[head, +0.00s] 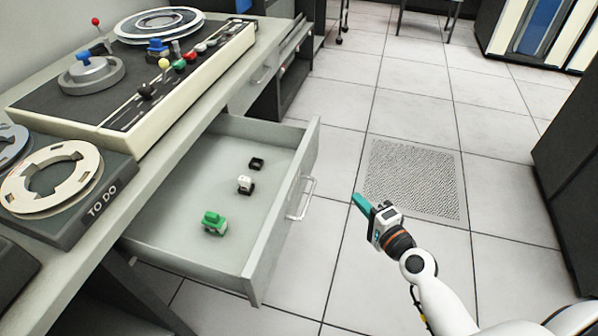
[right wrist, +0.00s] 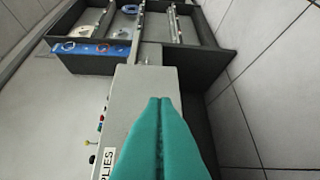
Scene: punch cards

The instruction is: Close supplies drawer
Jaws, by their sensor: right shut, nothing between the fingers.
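The drawer (head: 283,232) stands pulled out from under the desk in the head view. Its front carries a metal bar handle (head: 302,198). Inside lie a green object (head: 214,223), a white and black object (head: 245,185) and a small black object (head: 257,163). My right gripper (head: 357,200) is shut and empty, to the right of the handle and apart from it. Its teal fingers (right wrist: 160,105) are together in the right wrist view. A label there (right wrist: 106,163) shows the letters "PLIES"; the fingers hide part of the surface beside it. My left gripper is not in view.
The desk (head: 190,135) carries a console with coloured knobs (head: 178,64) and a "TO DO" reel unit (head: 85,210). Tiled floor with a perforated panel (head: 412,178) lies clear to the right. A dark cabinet (head: 575,170) stands at the right edge.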

